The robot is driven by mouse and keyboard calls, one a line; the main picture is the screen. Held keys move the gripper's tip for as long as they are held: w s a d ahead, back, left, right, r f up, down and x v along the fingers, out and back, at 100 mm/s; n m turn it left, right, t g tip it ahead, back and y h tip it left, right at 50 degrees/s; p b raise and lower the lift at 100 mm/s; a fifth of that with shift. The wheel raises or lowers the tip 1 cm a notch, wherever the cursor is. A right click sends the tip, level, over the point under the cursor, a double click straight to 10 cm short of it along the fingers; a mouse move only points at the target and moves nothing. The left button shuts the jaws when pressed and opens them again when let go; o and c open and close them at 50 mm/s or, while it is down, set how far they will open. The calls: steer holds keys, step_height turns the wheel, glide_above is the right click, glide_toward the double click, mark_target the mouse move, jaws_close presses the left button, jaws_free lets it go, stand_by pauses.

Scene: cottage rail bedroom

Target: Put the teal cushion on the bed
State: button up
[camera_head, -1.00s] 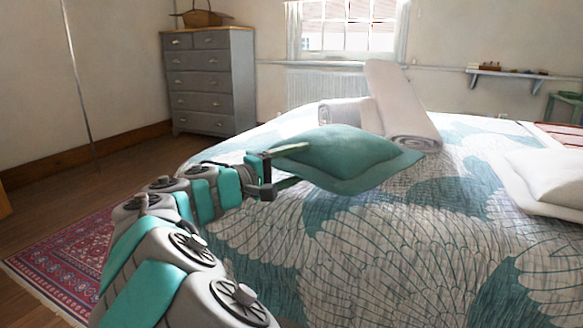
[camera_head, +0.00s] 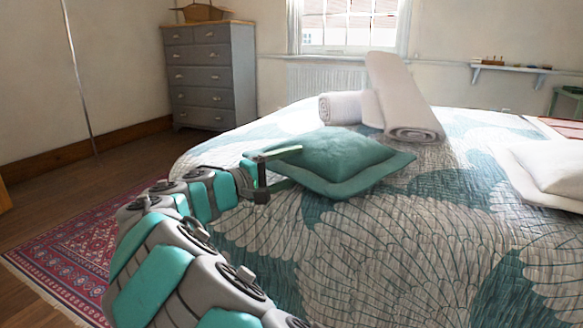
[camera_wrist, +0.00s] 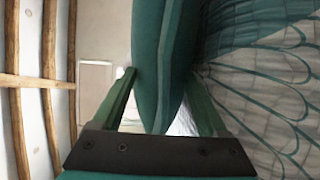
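The teal cushion (camera_head: 338,158) is at the near-left part of the bed (camera_head: 400,235), in front of the rolled towels. It lies nearly flat, at or just above the bedspread; I cannot tell if its whole underside touches. My gripper (camera_head: 278,168) reaches in from the left with one finger above and one below the cushion's left corner. In the wrist view the cushion (camera_wrist: 163,60) sits between my gripper's fingers (camera_wrist: 164,85), which appear to press on both faces. The bedspread shows close beside it on the right.
A white pillow (camera_head: 550,170) lies on the bed at right. A grey dresser (camera_head: 211,75) with a basket stands at back left. A red patterned rug (camera_head: 60,245) lies on the floor at left. The bed's near middle is clear.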

steer(key=shift+o, duration=0.7)
steer(key=shift+r, duration=0.1)
steer(key=shift+s+a, duration=0.1)
steer(key=shift+a, duration=0.05)
steer(key=p+v, duration=0.1)
steer(key=v, duration=1)
steer(key=shift+s+a, duration=0.25)
steer(key=shift+d+r, duration=0.1)
steer(key=shift+d, duration=0.05)
